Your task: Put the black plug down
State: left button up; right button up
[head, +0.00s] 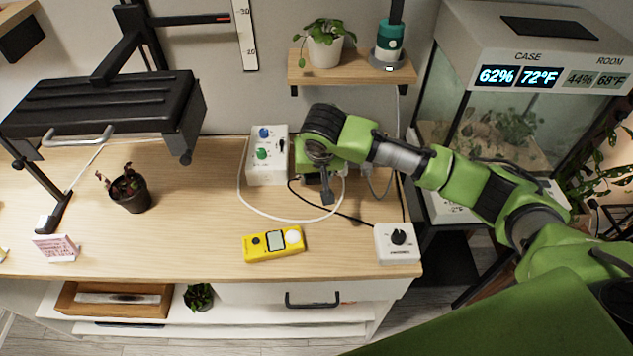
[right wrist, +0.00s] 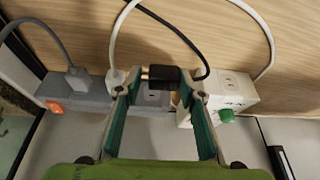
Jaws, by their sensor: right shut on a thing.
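My right gripper (head: 327,188) reaches in over the back right of the desk, and its fingers point down. In the right wrist view the gripper (right wrist: 160,82) is shut on the black plug (right wrist: 165,75), whose metal prongs point left. The plug's black cord (right wrist: 172,28) runs up and away from it. In the head view the plug is hidden by the gripper, while the cord (head: 345,213) leads to the white dial box (head: 398,243). The plug appears over the grey power strip (right wrist: 90,90); whether it touches cannot be told. My left gripper is not in view.
A white two-knob box (head: 267,172) stands left of the gripper. A white cord (head: 270,213) loops across the desk. A yellow meter (head: 273,243) lies in front. The wall shelf (head: 350,73) and glass case (head: 440,110) are close. Bare desk (head: 195,215) is left.

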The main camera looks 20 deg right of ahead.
aim_at(317, 181)
jog(key=shift+w+d+f+p, duration=0.15)
jog(key=shift+f+p, duration=0.2)
jog(key=shift+f, duration=1.4)
jog(key=o, duration=1.1)
jog(key=shift+f, duration=0.1)
jog(key=shift+o, duration=0.2)
jog(key=v, duration=1.2)
